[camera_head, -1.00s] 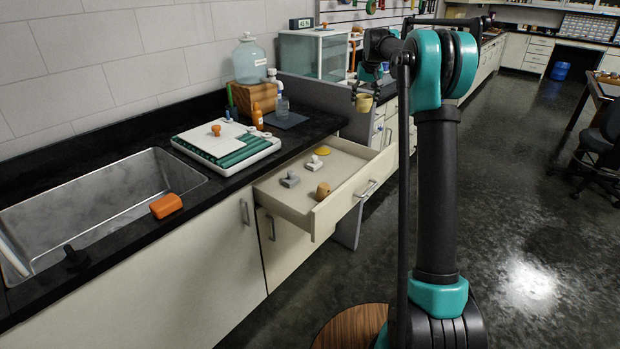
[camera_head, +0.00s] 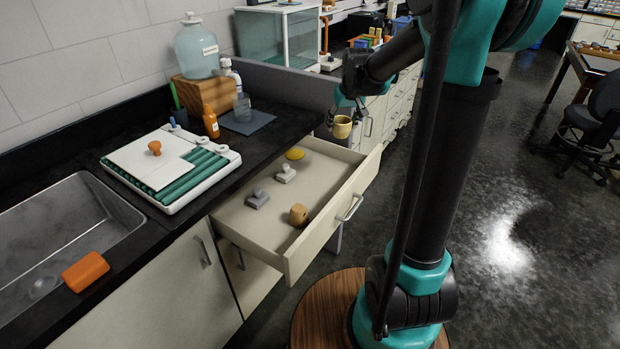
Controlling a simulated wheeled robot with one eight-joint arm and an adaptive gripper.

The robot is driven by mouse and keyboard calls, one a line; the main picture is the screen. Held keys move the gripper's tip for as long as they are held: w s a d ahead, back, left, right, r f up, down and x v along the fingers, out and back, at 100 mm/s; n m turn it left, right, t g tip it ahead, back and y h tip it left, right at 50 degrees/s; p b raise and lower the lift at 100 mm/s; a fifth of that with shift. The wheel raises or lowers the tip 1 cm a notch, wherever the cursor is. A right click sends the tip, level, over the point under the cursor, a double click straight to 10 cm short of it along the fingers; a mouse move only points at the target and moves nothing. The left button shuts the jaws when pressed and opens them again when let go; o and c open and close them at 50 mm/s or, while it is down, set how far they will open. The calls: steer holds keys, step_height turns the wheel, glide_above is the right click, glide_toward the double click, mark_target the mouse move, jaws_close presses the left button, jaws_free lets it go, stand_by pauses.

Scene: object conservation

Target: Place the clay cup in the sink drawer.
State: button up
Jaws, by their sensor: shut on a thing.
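The clay cup (camera_head: 342,128) is small and tan-yellow. My gripper (camera_head: 344,112) is shut on it and holds it in the air near the drawer's far right corner. My fingers partly hide the cup. The sink drawer (camera_head: 255,228) is pulled open below the black counter. Inside it are a grey block-like item (camera_head: 257,199), a whitish item with a knob (camera_head: 286,174), a flat yellow piece (camera_head: 294,153) and a tan wooden-looking piece (camera_head: 298,215). The drawer's right and front-left parts are bare.
The counter (camera_head: 262,152) carries a white-and-green tray device (camera_head: 170,165), an orange bottle (camera_head: 210,121) and a large glass jug (camera_head: 197,48) on a wooden box. An orange block (camera_head: 86,271) lies at the edge of the sink (camera_head: 50,225). A grey partition (camera_head: 290,88) stands behind the drawer.

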step_height(320, 180, down, 19)
steer(key=shift+r, duration=0.15)
stand_by(0.4)
steer(key=o, duration=1.2)
steer(key=v, duration=1.2)
